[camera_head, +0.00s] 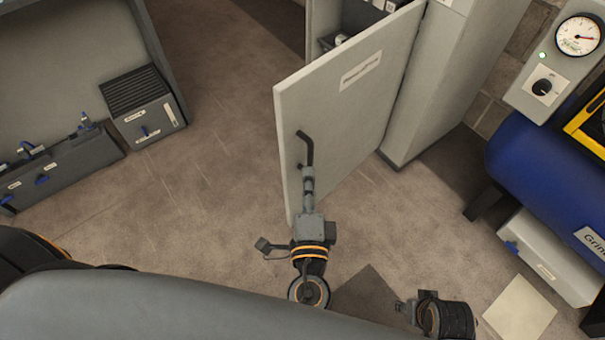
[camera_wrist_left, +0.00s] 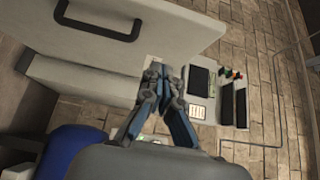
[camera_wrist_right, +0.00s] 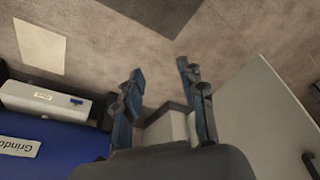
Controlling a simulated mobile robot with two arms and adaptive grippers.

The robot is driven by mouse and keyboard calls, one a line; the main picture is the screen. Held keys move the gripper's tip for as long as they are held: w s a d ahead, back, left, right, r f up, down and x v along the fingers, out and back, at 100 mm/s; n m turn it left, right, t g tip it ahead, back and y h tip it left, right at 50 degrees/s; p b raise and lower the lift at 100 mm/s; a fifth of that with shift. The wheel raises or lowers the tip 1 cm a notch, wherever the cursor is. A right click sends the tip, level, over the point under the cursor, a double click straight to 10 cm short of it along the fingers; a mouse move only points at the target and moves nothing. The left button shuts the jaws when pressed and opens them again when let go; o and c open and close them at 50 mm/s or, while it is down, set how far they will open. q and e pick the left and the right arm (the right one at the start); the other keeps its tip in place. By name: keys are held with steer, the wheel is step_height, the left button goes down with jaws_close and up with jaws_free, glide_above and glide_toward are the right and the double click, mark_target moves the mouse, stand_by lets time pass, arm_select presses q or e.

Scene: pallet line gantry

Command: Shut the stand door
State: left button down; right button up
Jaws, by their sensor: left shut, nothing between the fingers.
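The stand door (camera_head: 350,95) is a pale grey panel with a white label and a dark bar handle (camera_head: 309,150). It stands swung open from the grey stand (camera_head: 435,85). My left gripper (camera_head: 308,172) is shut and empty; in the head view it overlaps the handle's lower end. In the left wrist view its fingertips (camera_wrist_left: 165,72) are beside the door (camera_wrist_left: 110,65), apart from the handle (camera_wrist_left: 98,28). My right gripper (camera_head: 402,306) is low in the head view; in the right wrist view its fingers (camera_wrist_right: 160,78) are apart and empty, left of the door (camera_wrist_right: 265,115).
A blue machine (camera_head: 555,180) with a gauge panel (camera_head: 550,65) stands at the right, above a white box (camera_head: 548,258). A pale sheet (camera_head: 520,310) lies on the floor. Floor left of the door (camera_head: 225,165) is clear.

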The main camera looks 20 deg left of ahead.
arm_select(q)
glide_toward(295, 121)
steer(key=w+d, duration=0.2)
steer(key=w, duration=0.2)
steer(key=shift+w+a+r+p, duration=0.1)
steer(key=shift+w+a+p, duration=0.2)
steer(key=shift+a, duration=0.3)
steer(key=shift+w+a+p, duration=0.2)
steer(key=shift+a+p, duration=0.15)
steer(key=shift+a, duration=0.3)
steer(key=shift+w+a, duration=0.3)
steer(key=shift+a, duration=0.3)
arm_select(e)
steer(key=shift+s+f, duration=0.2)
steer(key=shift+f, duration=1.05)
steer(key=shift+s+f, duration=0.15)
steer(key=shift+f, duration=1.1)
